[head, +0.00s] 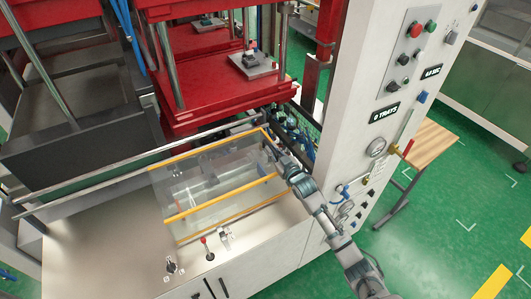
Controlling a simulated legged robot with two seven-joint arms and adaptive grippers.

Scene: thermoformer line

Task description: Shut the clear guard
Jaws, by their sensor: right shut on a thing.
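The clear guard (197,184) is a see-through panel with orange-yellow edge strips. It lies tilted over the front of the machine, below the red press plates, at the middle of the head view. My right arm reaches in from the lower right. My right gripper (272,156) is at the guard's right end, between its upper and lower orange strips, and is shut on the guard. The fingertips are small and partly hidden, so the exact grip point is hard to see. My left gripper is not in view.
A white control cabinet (352,90) with buttons, a gauge and valves stands close to the right of my arm. Red press plates (215,75) are above. A metal rail (110,170) runs behind the guard. A small red-knobbed lever (207,249) stands on the front ledge.

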